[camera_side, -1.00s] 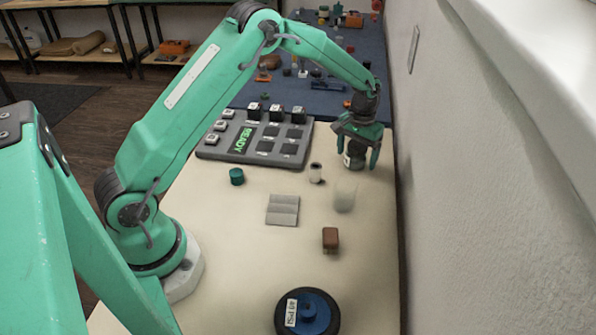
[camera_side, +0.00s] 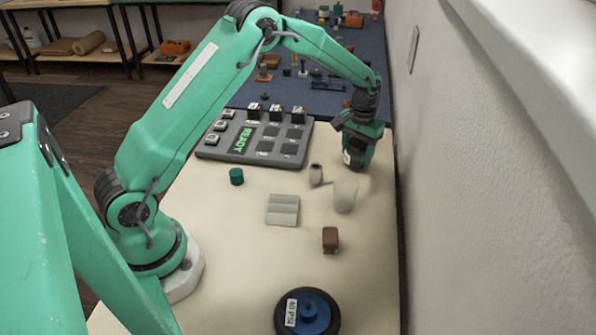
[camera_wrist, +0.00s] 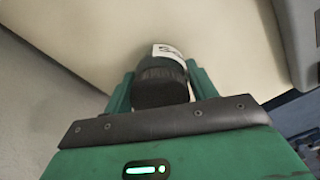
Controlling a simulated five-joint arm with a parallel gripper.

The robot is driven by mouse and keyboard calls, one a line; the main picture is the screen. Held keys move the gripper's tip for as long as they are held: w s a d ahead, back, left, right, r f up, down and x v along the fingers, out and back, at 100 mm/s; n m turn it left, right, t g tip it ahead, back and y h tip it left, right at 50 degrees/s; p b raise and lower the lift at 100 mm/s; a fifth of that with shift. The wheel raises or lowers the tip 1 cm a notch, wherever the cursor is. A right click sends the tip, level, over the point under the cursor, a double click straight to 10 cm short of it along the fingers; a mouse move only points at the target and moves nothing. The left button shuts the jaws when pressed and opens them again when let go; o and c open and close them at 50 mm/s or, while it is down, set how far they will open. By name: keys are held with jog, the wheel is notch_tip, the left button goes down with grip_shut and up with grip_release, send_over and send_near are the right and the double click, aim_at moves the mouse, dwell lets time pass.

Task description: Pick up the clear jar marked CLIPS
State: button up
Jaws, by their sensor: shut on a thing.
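My gripper (camera_side: 356,155) is low over the far right of the pale table, shut on a jar with a ribbed dark lid (camera_wrist: 161,82). In the wrist view the jar sits between both green fingers. Its white label (camera_wrist: 168,51) is cut off, showing what looks like a first letter S, so I cannot read CLIPS on it. In the side view my fingers hide most of this jar; a bit of white label (camera_side: 347,158) shows at the left. Whether it is off the table I cannot tell. A translucent cup or jar (camera_side: 345,197) stands nearer the camera, with no readable label.
A small grey container (camera_side: 316,175) stands left of my gripper. A grey board marked READY (camera_side: 250,157), a green cylinder (camera_side: 236,177), a grey ridged block (camera_side: 283,210), a brown block (camera_side: 330,240) and a blue-black round thing (camera_side: 307,312) lie around. A wall (camera_side: 480,200) bounds the right.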

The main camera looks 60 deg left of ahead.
aim_at(359, 142)
jog(key=shift+r, duration=0.55)
notch_tip(359, 142, up, 2)
jog(key=shift+r, duration=0.25)
jog(key=s+d+r, duration=0.5)
jog(key=d+r, duration=0.1)
jog(key=d, duration=0.4)
jog(key=shift+s+d+r, duration=0.15)
jog(key=shift+s+r, duration=0.1)
jog(key=shift+r, duration=0.1)
